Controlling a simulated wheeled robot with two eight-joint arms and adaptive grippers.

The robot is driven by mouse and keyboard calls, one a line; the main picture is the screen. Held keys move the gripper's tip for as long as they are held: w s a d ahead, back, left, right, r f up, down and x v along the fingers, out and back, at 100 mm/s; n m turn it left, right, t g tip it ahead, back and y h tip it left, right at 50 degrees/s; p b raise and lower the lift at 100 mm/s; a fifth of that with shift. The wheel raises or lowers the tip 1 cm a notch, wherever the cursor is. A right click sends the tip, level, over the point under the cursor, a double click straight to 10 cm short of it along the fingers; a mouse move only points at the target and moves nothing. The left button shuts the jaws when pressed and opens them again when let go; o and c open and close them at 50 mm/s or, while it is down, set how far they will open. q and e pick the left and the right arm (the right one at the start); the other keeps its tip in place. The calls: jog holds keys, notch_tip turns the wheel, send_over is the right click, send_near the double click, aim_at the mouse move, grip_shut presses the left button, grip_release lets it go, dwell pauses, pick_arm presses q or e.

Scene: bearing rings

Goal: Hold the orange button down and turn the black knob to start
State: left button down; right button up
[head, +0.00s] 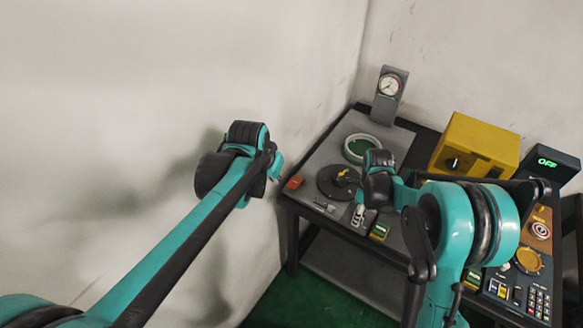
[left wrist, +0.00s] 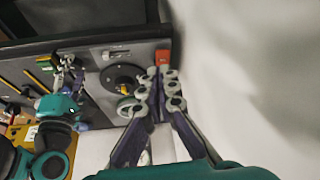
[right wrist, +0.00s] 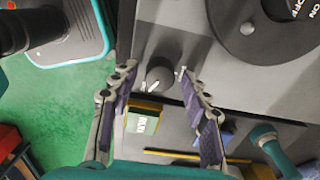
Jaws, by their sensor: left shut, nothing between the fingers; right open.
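The orange button (head: 293,182) is a small block at the bench's near left corner; it also shows in the left wrist view (left wrist: 162,57). My left gripper (left wrist: 158,76) is shut and empty, its fingertips close in front of the button; I cannot tell whether they touch it. A dark round knob (right wrist: 160,75) with a small white mark below it lies between the fingertips of my right gripper (right wrist: 157,71), which is open around it. My right gripper (head: 359,211) hides the knob in the head view.
A dark disc (head: 338,182) marked ON and OFF lies near the knob. A gauge (head: 389,84), green ring (head: 362,148), yellow box (head: 475,146) and a display reading OFF (head: 547,162) stand farther back. A white wall (head: 150,90) is left of the bench.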

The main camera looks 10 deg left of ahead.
pick_arm(q)
jog(key=w+f, duration=0.4)
jog(key=w+d+f+m+g, duration=0.1)
jog(key=w+f, duration=0.4)
jog(key=w+d+f+m+g, duration=0.1)
jog(key=w+f, duration=0.3)
jog(key=f, duration=0.1)
jog(key=shift+w+f, duration=0.15)
jog(key=shift+w, duration=0.15)
jog(key=shift+f, duration=0.25)
jog(key=shift+f, duration=0.35)
dwell(0.4)
